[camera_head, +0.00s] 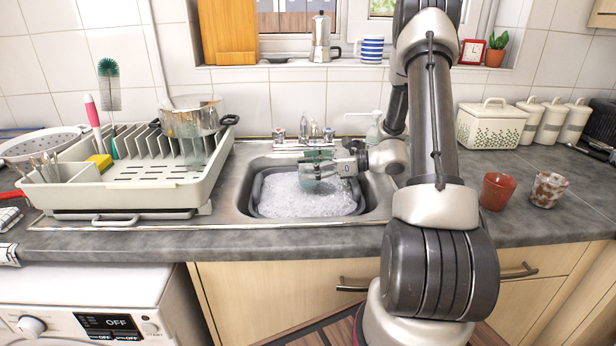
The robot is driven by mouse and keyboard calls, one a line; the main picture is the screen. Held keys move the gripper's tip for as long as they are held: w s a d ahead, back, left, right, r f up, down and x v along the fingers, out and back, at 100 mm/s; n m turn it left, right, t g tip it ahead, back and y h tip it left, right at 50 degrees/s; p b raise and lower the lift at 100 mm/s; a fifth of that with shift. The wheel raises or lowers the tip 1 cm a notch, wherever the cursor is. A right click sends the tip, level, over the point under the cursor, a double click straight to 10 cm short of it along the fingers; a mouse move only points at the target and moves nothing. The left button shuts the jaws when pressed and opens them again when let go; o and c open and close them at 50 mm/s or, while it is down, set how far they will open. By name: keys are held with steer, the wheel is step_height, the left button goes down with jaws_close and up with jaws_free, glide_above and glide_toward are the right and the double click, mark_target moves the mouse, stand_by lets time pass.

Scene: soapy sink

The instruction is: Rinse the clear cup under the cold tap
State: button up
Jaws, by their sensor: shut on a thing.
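My gripper (325,169) reaches in from the right over the sink and is shut on a clear, slightly greenish cup (314,158). The cup is above the suds, just in front of and below the taps. Part of it is hidden by my gripper, and its exact tilt is hard to tell. One tap handle (279,133) stands at the left and another (328,133) at the right, with the spout between them. I cannot tell which tap is cold, nor whether water is running.
A basin of suds (305,200) fills the sink. The dish rack (135,195) at left holds a steel pot (192,118) and a clear glass (195,152). A red cup (497,190) and a stained cup (548,189) stand right of my arm. A soap dispenser (374,130) stands behind.

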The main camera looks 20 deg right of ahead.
steer(key=shift+a, duration=0.25)
steer(key=s+a, duration=0.2)
steer(key=s, duration=0.5)
steer(key=shift+s, duration=0.3)
steer(key=shift+a, duration=0.1)
stand_by(1.2)
steer(key=s+a+r, duration=0.1)
steer(key=s+r, duration=0.3)
steer(key=shift+s+a, duration=0.2)
steer(key=shift+s, duration=0.2)
stand_by(0.7)
